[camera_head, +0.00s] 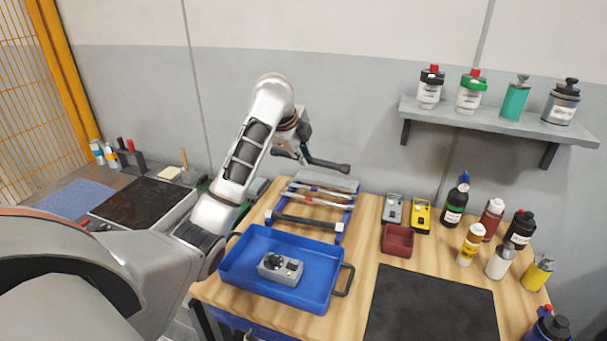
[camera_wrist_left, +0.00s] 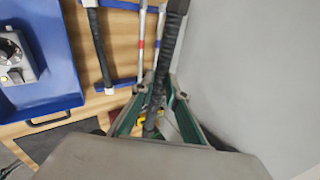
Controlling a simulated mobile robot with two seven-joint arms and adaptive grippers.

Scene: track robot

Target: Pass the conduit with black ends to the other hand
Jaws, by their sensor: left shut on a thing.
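My left gripper (camera_head: 304,147) is raised above the far side of the workbench, near the wall. It is shut on a dark rod, which I take to be the conduit with black ends (camera_head: 328,163). The conduit sticks out to the right, and its far end is black. In the left wrist view the conduit (camera_wrist_left: 168,52) runs between the green-edged fingers (camera_wrist_left: 162,82) and up to the top edge; its lower part is partly hidden by the gripper. My right gripper is in neither view.
Below the gripper, a blue-framed rack (camera_head: 345,222) bears several rods. A blue tray (camera_head: 236,263) with a grey device (camera_head: 280,268) stands in front. A red bin (camera_head: 397,240), a dark mat (camera_head: 432,305) and several bottles are on the right. A shelf (camera_head: 490,117) juts from the wall.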

